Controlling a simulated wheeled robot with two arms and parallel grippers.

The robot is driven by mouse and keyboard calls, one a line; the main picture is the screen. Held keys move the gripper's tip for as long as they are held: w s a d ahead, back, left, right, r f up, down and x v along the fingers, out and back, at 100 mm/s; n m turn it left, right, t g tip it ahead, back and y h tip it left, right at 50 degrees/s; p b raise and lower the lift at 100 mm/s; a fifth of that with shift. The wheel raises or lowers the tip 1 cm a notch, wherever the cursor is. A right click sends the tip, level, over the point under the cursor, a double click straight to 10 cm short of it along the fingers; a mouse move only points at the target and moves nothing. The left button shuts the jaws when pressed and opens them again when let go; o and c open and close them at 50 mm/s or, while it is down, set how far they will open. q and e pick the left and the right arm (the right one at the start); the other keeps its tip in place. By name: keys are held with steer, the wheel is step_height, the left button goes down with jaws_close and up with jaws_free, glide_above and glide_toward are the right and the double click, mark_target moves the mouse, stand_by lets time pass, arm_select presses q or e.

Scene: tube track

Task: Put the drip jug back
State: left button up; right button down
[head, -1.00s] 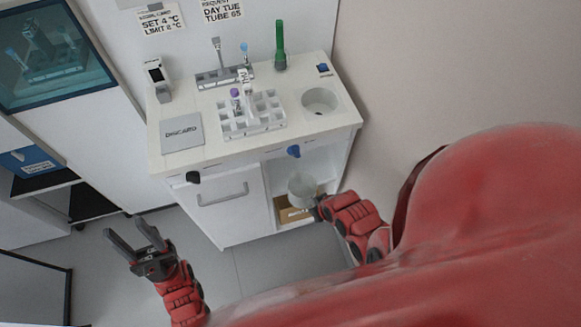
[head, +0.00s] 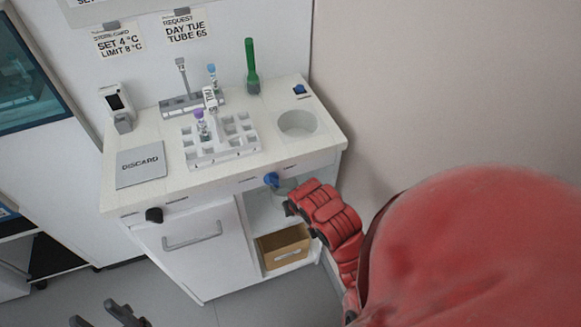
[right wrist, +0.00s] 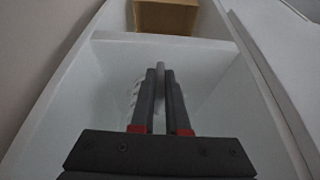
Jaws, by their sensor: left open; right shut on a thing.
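The drip jug (head: 285,186) is a pale see-through cup in the open upper compartment of the cabinet, close under the blue tap (head: 271,179). My right gripper (head: 290,207) hides much of it in the head view. In the right wrist view my right gripper (right wrist: 161,72) is shut on the jug's thin handle, and the jug's clear body (right wrist: 129,97) shows faintly to the left of the fingers. I cannot tell whether the jug touches the shelf. My left gripper (head: 108,314) is open and empty at the bottom edge of the head view.
A cardboard box (head: 284,248) stands in the lower compartment; it also shows in the right wrist view (right wrist: 166,17). White walls flank the compartment closely. On the counter stand a tube rack (head: 222,142), a discard plate (head: 140,165) and a green tube (head: 252,68).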

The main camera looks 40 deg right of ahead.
steer(key=w, duration=0.2)
steer(key=shift+w+d, duration=0.3)
steer(key=shift+d, duration=0.05)
steer(key=shift+f, duration=1.75)
steer(key=shift+f, duration=0.1)
steer(key=c, duration=0.9)
jaws_free()
steer(key=p+v, duration=0.4)
steer(key=v, duration=0.8)
